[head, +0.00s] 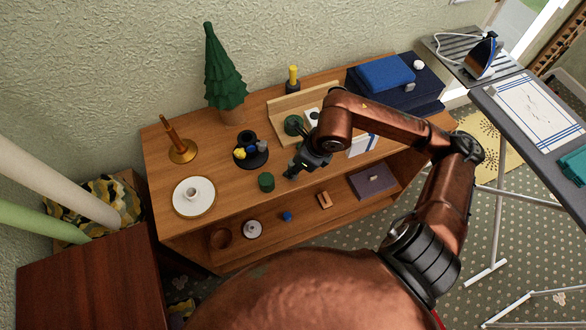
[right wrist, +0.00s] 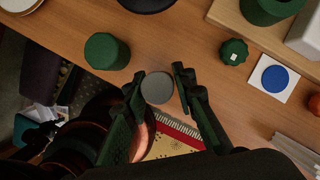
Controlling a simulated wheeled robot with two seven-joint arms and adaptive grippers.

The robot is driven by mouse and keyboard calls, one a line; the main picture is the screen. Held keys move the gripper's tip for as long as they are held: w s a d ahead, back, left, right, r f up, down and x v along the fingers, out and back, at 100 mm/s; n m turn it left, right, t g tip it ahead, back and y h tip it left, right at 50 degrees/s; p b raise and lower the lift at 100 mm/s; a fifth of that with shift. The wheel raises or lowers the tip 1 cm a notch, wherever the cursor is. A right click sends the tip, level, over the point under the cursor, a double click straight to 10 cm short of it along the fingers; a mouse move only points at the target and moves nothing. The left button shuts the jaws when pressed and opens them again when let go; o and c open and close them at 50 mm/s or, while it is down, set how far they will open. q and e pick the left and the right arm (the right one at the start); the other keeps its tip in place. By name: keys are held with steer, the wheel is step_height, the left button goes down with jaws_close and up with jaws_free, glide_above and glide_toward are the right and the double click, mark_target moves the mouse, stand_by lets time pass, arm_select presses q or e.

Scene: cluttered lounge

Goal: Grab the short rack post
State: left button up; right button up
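My right gripper (head: 298,170) is low over the front part of the wooden sideboard top. In the right wrist view the same gripper (right wrist: 158,82) has its two dark green fingers apart, one on each side of a small round grey disc-like top (right wrist: 158,88). This may be the short rack post seen from above; I cannot tell its height. Small gaps seem to show beside it, so I see no firm grip. In the head view it is mostly hidden by the gripper. My left gripper is in neither view.
A green faceted block (head: 266,182) stands left of the gripper; it also shows in the wrist view (right wrist: 106,51). A dark round stand (head: 251,155), white plate (head: 194,197), bronze cone (head: 180,146) and wooden tray (head: 283,103) are around. The sideboard's front edge is close.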

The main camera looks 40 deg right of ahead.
jaws_close()
steer(key=shift+r, duration=0.15)
